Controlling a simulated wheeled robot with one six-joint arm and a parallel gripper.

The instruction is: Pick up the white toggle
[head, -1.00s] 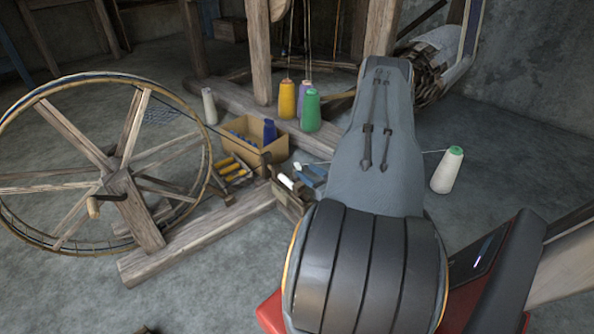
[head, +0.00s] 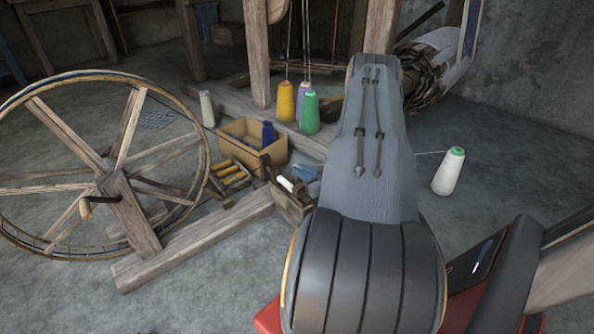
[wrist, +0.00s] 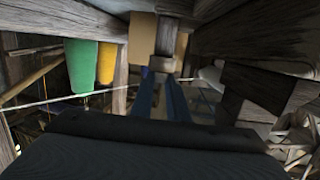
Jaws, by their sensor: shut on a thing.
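In the wrist view, two bluish bars, which look like the fingers of my gripper (wrist: 163,85), run away from a dark block and close in toward each other. A pale thread (wrist: 50,103) runs from the left edge to these fingers. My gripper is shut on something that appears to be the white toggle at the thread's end. The held part is hidden by the fingers. A pale rounded thing (wrist: 210,74) shows just right of them; I cannot tell if it is the toggle or a bobbin. In the head view my arm hides the gripper.
The thread comes from a white cone (head: 449,171) on the floor at right. Yellow (head: 285,100) and green (head: 309,112) cones stand behind. A spinning wheel (head: 122,178) fills the left.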

